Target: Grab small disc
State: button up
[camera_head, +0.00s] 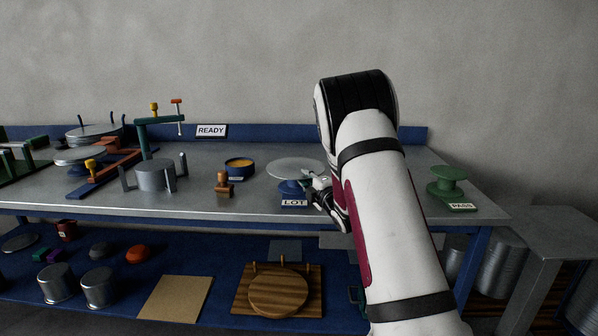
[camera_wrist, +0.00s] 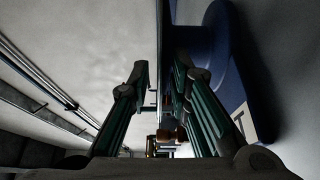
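A thin light grey disc (camera_head: 295,168) lies flat on a blue stand (camera_head: 289,187) with a LOT label, near the middle of the bench. My gripper (camera_head: 318,188) is at the right side of this disc and stand in the head view, partly hidden by its own links. In the wrist view, my gripper (camera_wrist: 163,82) has its two fingers apart. What looks like the disc's thin edge runs in the space between them, with no clear contact. The blue stand (camera_wrist: 228,65) is close beside the right finger.
A yellow-topped blue pot (camera_head: 240,164) and a brown stamp-like piece (camera_head: 222,184) stand left of the disc. A green PASS stand (camera_head: 448,181) is on the right. Clamps and other discs crowd the left.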

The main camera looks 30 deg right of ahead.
jog(key=shift+c, duration=0.3)
grip_shut()
jog(key=shift+r, duration=0.1)
jog(key=shift+r+p, duration=0.5)
jog(key=shift+r, duration=1.15)
